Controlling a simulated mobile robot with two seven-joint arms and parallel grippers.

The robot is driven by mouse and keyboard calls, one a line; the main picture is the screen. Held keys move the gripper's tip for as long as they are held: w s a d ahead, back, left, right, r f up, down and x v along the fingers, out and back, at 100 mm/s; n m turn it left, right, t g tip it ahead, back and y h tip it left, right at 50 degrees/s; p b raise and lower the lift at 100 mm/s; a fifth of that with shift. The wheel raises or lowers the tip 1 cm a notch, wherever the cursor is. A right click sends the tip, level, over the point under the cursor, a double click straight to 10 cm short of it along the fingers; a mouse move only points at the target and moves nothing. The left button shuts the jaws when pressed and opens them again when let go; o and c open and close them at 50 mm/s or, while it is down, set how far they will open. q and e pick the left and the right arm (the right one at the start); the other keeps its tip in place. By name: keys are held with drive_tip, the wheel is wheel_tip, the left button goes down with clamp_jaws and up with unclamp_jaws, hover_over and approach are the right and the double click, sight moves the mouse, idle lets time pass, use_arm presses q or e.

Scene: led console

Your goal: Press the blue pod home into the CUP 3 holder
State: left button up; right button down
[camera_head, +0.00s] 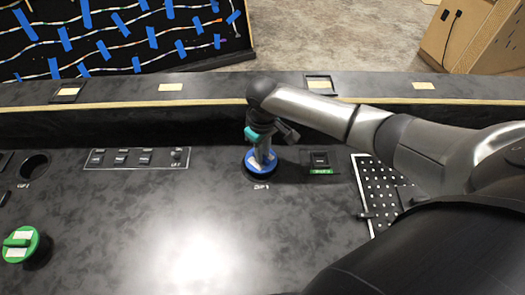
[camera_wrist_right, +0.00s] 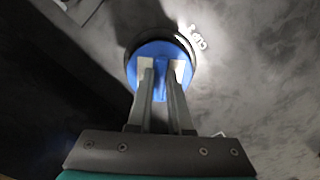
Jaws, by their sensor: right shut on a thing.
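The blue pod (camera_head: 252,165) is at the CUP 3 holder (camera_head: 258,176) on the dark console, with the CUP 3 label just in front of it. My right gripper (camera_head: 262,158) reaches down from above and is shut on the pod's raised grip. In the right wrist view the blue pod (camera_wrist_right: 134,66) shows as a round disc with the two fingers of my right gripper (camera_wrist_right: 161,68) around its central ridge. The dark holder rim (camera_wrist_right: 160,35) shows around its far side. I cannot tell how deep the pod sits. My left gripper is not in view.
A green pod (camera_head: 20,245) stands at the left. The empty CUP 1 hole (camera_head: 34,165) lies behind it. A switch panel (camera_head: 137,158) is left of the blue pod, a small button (camera_head: 320,160) just right. A perforated plate (camera_head: 375,185) lies under my right arm. The console's middle is clear.

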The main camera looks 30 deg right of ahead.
drive_tip(key=shift+f+b, duration=0.35)
drive_tip(key=shift+f, duration=0.6)
idle(0.4)
drive_tip(key=c, duration=0.8)
unclamp_jaws()
drive_tip(key=shift+o, duration=0.2)
wheel_tip(320, 180, up, 15)
drive_tip(key=p, duration=0.4)
drive_tip(key=shift+r, duration=0.15)
